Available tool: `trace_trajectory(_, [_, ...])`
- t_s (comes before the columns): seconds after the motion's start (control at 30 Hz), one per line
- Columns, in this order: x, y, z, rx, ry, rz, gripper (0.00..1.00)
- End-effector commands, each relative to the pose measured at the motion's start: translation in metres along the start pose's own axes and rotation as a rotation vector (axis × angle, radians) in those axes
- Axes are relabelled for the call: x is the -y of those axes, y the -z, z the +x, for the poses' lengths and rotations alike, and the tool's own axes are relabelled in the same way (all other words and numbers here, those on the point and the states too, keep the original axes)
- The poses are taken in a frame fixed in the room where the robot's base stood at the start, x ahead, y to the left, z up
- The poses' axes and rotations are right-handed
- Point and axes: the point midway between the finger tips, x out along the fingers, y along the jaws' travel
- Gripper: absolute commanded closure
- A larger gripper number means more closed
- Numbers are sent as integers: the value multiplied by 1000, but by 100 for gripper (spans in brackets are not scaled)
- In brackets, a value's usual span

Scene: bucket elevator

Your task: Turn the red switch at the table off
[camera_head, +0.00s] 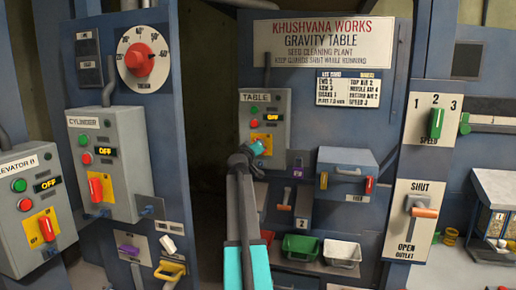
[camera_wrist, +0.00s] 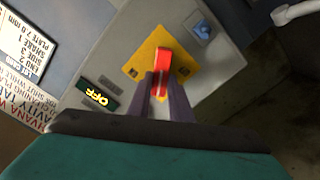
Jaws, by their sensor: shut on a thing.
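The grey TABLE control box (camera_head: 280,103) is mounted on the blue panel near the middle of the head view. It has a green and a red button, a lit display and a yellow switch plate. My gripper (camera_head: 258,149) is at that plate and hides the switch there. In the wrist view the red switch handle (camera_wrist: 162,66) stands on the yellow plate (camera_wrist: 144,58). The two fingers of my gripper (camera_wrist: 162,84) are shut on the handle from either side.
CYLINDER (camera_head: 125,125) and ELEVATOR B (camera_head: 15,215) boxes with similar red switches stand at the left. A blue-grey box with a handle (camera_head: 347,158) and green and white bins lie right of my arm. A SPEED slider (camera_head: 436,123) and SHUT/OPEN lever are farther right.

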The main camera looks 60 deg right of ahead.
Motion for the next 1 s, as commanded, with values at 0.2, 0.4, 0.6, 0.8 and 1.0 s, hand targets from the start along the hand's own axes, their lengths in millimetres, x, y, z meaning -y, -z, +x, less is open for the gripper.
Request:
trace_trajectory(0.2, [2,0,0,1,0,-193,100])
trace_trajectory(0.4, [4,0,0,1,0,-380,100])
trace_trajectory(0.6, [6,-1,0,1,1,-570,100])
trace_trajectory(0.8, [7,-2,0,1,1,-746,100])
trace_trajectory(1.0, [8,-4,0,2,1,-877,100])
